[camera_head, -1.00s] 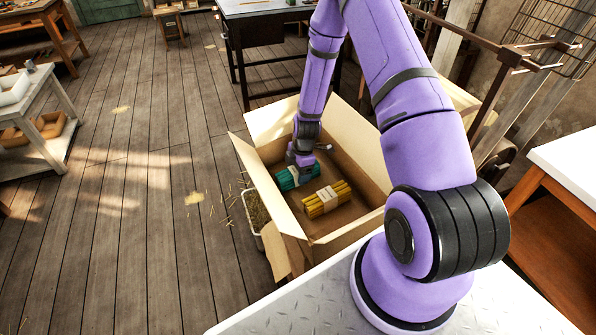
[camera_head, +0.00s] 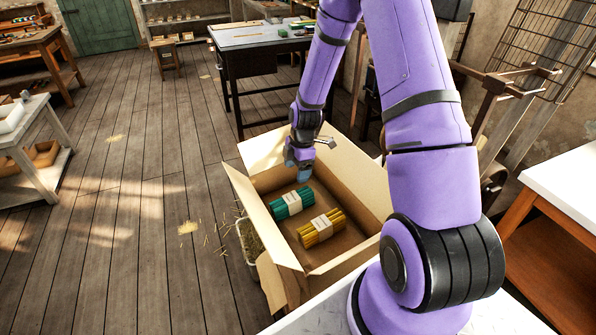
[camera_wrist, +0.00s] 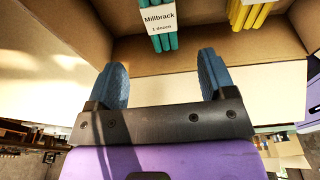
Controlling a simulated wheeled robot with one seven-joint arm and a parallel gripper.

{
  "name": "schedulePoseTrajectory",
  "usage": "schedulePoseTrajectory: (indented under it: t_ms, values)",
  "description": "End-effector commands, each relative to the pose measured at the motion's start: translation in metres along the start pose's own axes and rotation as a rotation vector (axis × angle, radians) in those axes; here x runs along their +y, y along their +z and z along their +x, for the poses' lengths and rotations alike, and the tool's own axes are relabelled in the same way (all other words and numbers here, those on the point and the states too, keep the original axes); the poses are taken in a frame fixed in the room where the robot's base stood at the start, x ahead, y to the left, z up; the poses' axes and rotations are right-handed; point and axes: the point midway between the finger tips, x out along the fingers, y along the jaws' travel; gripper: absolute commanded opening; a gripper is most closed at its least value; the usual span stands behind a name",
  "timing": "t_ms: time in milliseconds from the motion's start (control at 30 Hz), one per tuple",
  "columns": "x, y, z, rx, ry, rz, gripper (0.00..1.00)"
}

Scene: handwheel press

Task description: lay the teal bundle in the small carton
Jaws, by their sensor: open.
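The teal bundle (camera_head: 286,205), wrapped with a white paper band, lies flat on the floor of the open cardboard carton (camera_head: 262,247), beside a yellow bundle (camera_head: 321,229). My gripper (camera_head: 299,171) is raised above the carton's far part, apart from the teal bundle. In the wrist view, my gripper (camera_wrist: 168,80) has its two blue fingers wide apart with nothing between them. The teal bundle (camera_wrist: 157,40) shows beyond the fingertips, its band reading "Millbrack". Part of the yellow bundle (camera_wrist: 250,12) shows at its right.
The carton's flaps stand open around its rim. A straw-filled container (camera_head: 246,240) stands against its left side. A dark table (camera_head: 262,38) with small items is behind, and a white-topped bench (camera_head: 565,180) is at right. The wooden floor at left is mostly clear.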

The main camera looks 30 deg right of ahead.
Motion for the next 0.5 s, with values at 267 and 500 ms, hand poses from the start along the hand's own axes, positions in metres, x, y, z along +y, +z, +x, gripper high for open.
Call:
schedulePoseTrajectory:
  t_ms: [267, 500]
  values:
    - [-0.002, -0.013, -0.054, -0.035, 0.037, 0.101, 0.76]
    - [-0.017, -0.037, -0.131, -0.071, 0.102, 0.285, 0.76]
